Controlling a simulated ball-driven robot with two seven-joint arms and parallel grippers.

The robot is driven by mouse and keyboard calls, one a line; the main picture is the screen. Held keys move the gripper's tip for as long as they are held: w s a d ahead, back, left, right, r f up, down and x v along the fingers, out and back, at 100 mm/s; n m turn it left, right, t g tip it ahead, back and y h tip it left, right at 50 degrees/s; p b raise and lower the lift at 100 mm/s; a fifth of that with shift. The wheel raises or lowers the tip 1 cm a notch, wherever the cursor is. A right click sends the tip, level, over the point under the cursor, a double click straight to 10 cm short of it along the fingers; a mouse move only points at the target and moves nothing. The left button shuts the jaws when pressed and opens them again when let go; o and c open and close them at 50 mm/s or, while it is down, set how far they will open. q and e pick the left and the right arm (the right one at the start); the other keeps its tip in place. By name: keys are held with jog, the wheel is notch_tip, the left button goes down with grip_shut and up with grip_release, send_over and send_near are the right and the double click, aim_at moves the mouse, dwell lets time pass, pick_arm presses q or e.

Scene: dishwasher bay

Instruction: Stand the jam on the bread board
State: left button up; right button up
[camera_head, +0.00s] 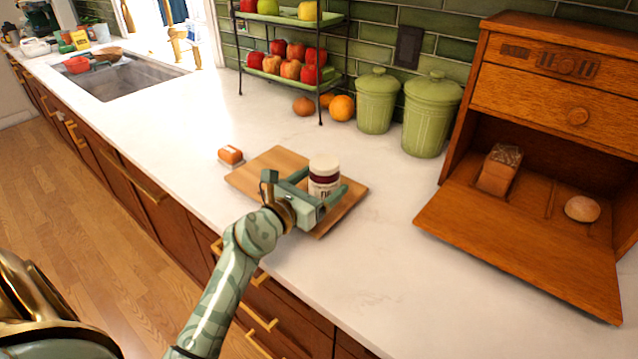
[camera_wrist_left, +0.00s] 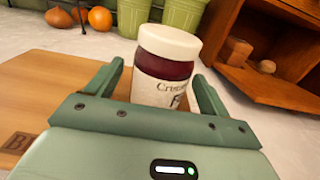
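The jam (camera_head: 324,178) is a jar with a cream lid, dark contents and a pale label. It stands upright on the wooden bread board (camera_head: 266,165), towards its right side; its base is partly hidden by my gripper. My left gripper (camera_head: 314,186) is open, with one finger on each side of the jar. In the left wrist view the jam (camera_wrist_left: 164,70) shows between the fingers, with a gap visible at the left finger and a narrower one at the right. The bread board (camera_wrist_left: 45,85) lies beneath. My right gripper is not in view.
A small orange-and-white item (camera_head: 230,155) sits at the board's back left edge. Green canisters (camera_head: 425,120) and an open wooden bread box (camera_head: 520,245) stand right. A fruit rack (camera_head: 290,60) stands behind. The counter in front of the bread box is clear.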

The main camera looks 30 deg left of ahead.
pick_arm(q)
jog(key=shift+r, duration=0.15)
jog(key=s, duration=0.8)
jog(key=s+a+p, duration=0.1)
jog(key=s, duration=0.3)
jog(key=shift+d, duration=0.1)
